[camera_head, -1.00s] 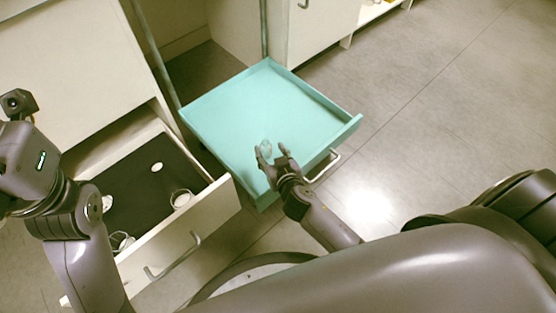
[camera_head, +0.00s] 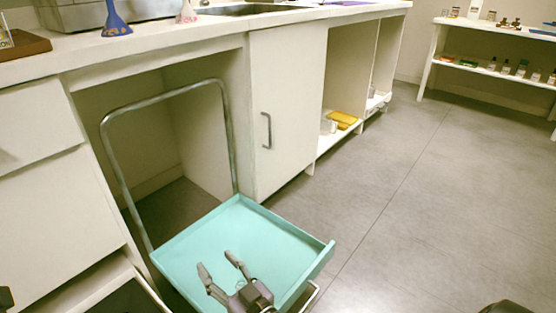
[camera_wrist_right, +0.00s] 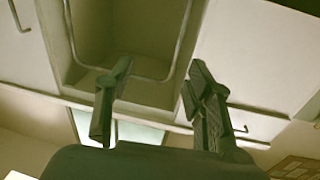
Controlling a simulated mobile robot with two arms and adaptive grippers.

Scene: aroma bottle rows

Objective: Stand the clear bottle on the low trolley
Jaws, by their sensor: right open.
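The low trolley has a turquoise tray (camera_head: 205,245) with a raised rim and a tall grey push handle, seen in the head view. My right gripper (camera_head: 217,261) is above the tray's near part, with its two fingers spread apart. In the right wrist view the same gripper (camera_wrist_right: 158,72) is open, and nothing shows between its fingers. I cannot make out the clear bottle for certain in either current view; the right gripper and hand cover part of the tray.
A white counter (camera_head: 160,48) with cabinets runs behind the trolley. Part of an open drawer (camera_head: 128,298) is close to the trolley's left. Blue and pink flasks stand on the counter. A shelf (camera_head: 490,75) with several small bottles is at the far right. Grey floor (camera_head: 400,220) is clear.

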